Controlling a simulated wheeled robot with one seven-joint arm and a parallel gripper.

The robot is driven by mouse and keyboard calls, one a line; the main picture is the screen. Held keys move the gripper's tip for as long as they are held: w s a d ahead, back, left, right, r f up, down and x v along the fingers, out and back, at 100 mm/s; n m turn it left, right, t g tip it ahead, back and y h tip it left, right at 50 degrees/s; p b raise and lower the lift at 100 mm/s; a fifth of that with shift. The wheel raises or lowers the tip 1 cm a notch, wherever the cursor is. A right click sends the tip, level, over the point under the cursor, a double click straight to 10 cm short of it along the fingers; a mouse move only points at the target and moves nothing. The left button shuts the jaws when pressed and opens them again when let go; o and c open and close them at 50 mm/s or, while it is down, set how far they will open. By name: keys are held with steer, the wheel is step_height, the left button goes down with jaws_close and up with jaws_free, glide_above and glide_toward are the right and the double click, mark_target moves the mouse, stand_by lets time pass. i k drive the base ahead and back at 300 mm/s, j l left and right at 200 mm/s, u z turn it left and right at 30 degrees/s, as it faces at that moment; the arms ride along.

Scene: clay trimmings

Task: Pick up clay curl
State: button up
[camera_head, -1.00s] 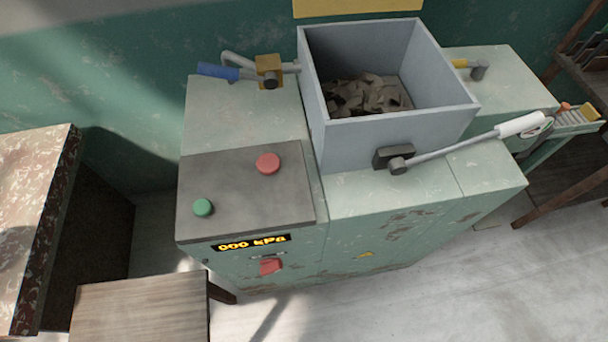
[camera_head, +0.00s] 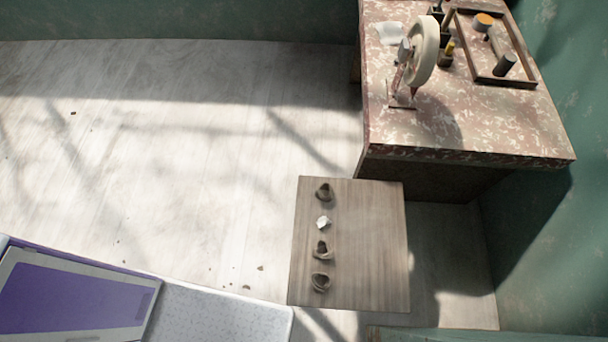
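Several small pieces lie in a row along the left side of a low wooden board or stool top (camera_head: 375,245). Three are dark grey-brown curled clay pieces: one at the far end (camera_head: 324,192), one nearer (camera_head: 321,249) and one nearest (camera_head: 320,282). Between the first two lies a whitish, angular piece (camera_head: 323,223). The pieces are apart from each other. My gripper is not in view.
A speckled table (camera_head: 470,110) behind holds a wheel-like device (camera_head: 422,54) and a tray (camera_head: 533,83) of tools. A purple-topped unit (camera_head: 75,300) stands at lower left. Small crumbs dot the open floor (camera_head: 180,170) at left.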

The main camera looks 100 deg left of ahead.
mark_target(322, 242)
steer(key=k+l+u, duration=0.15)
steer(key=u, duration=0.25)
steer(key=k+u, duration=0.65)
steer(key=u, duration=0.2)
steer(key=k+j, duration=0.2)
steer(key=k, duration=0.3)
steer(key=i+l+u, duration=0.1)
steer(key=u, duration=0.8)
steer(key=i+l+u, duration=0.1)
steer(key=l+u, duration=0.3)
steer(key=l, duration=0.15)
steer(key=l+u, duration=0.35)
steer(key=l, duration=0.2)
steer(key=l+u, duration=0.4)
steer(key=l, duration=0.8)
steer(key=k+l, duration=0.1)
steer(key=l, duration=0.6)
